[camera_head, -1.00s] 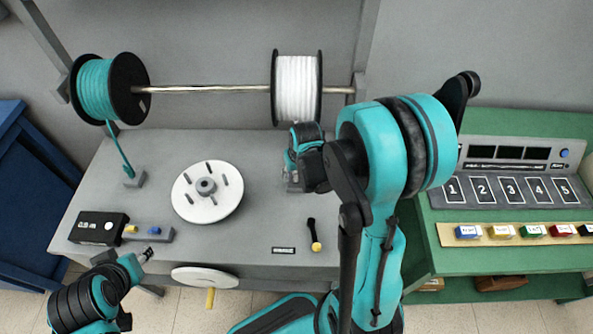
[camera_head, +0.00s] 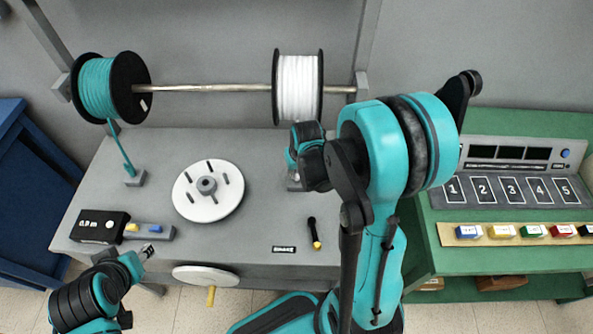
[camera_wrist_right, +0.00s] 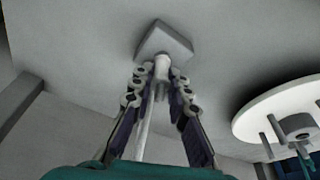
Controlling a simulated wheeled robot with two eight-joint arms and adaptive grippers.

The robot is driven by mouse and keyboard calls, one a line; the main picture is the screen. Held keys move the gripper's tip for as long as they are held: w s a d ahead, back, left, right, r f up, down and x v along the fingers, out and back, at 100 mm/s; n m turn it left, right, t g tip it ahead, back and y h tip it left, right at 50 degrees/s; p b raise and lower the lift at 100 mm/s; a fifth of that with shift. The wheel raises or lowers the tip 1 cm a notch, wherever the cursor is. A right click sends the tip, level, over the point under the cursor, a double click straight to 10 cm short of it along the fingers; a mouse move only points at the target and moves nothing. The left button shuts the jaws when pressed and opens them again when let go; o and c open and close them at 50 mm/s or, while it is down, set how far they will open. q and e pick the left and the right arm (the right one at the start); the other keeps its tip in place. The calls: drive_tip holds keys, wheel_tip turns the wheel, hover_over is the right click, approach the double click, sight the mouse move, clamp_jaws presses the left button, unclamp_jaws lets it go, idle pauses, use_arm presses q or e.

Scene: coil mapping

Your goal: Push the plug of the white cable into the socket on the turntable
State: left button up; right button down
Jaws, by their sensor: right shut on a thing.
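The turntable (camera_head: 222,207) is a white disc with dark pegs and a grey hub (camera_head: 206,185); part of it also shows at the right of the wrist view (camera_wrist_right: 262,118). My right gripper (camera_wrist_right: 160,85) is shut on the white plug (camera_wrist_right: 161,67), which is at a grey block (camera_wrist_right: 165,38). The white cable (camera_wrist_right: 143,135) runs back between the fingers. In the head view my right wrist mostly hides this grip, right of the turntable. My left gripper (camera_head: 149,251) is low at the left, apart from the turntable; its jaws are too small to judge.
A white spool (camera_head: 298,88) and a teal spool (camera_head: 97,88) hang on a metal rod (camera_head: 205,88). A black display box (camera_head: 98,226) is at the table's front left. A black-handled tool (camera_head: 314,233) lies at front right. A green bench (camera_head: 510,258) with a panel stands right.

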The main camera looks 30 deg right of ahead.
drive_tip(key=shift+r, duration=0.45)
drive_tip(key=shift+r+p, duration=0.85)
drive_tip(key=shift+p, duration=0.1)
drive_tip(key=shift+r+p, duration=1.25)
drive_tip(key=shift+r, duration=0.5)
drive_tip(key=shift+f, duration=0.1)
